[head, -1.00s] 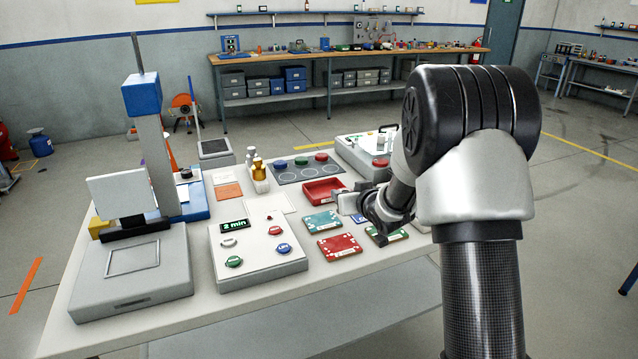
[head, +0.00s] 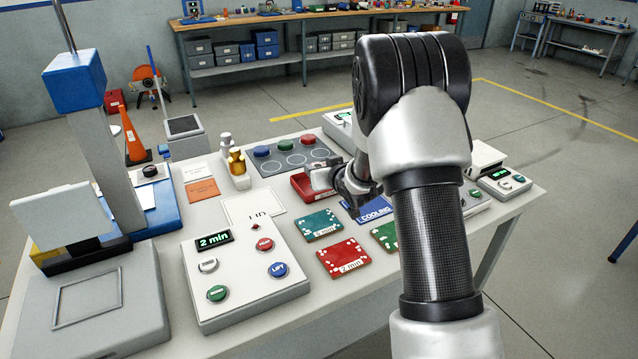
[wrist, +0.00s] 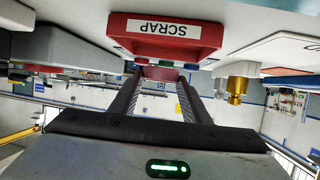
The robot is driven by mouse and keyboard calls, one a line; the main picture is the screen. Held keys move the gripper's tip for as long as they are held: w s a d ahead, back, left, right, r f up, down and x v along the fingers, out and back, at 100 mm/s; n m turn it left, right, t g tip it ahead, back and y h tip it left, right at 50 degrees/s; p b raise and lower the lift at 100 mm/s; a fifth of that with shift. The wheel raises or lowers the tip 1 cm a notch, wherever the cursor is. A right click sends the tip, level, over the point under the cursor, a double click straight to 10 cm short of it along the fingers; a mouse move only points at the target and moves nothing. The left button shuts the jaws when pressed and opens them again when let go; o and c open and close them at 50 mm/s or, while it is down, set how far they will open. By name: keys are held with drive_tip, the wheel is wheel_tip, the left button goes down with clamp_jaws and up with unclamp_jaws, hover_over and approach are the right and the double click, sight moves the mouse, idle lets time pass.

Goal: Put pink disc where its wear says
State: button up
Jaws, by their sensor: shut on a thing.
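My gripper (head: 324,178) is at the right side of the red tray (head: 299,190). In the wrist view the picture is upside down and the tray (wrist: 118,40) is marked SCRAP. My gripper (wrist: 160,80) is shut on a dull pink thing (wrist: 160,73), seen edge-on between the fingertips, which I take for the pink disc. It appears close to the tray; whether it touches the tray I cannot tell. The disc's face and its wear do not show. In the head view the disc is hidden by my gripper.
A grey mat (head: 268,170) with ringed places bears blue (head: 262,151), green (head: 285,145) and red (head: 307,139) discs behind the tray. Teal (head: 321,226) and red "2 min" (head: 343,257) cards lie in front. A button box (head: 240,290) reads 2 min. Bottles (head: 237,165) stand left.

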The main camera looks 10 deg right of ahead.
drive_tip(key=shift+f+b, duration=0.35)
drive_tip(key=shift+f, duration=1.95)
drive_tip(key=shift+f, duration=0.2)
drive_tip(key=o, duration=1.2)
drive_tip(key=shift+c, duration=0.2)
drive_tip(key=shift+r, duration=0.15)
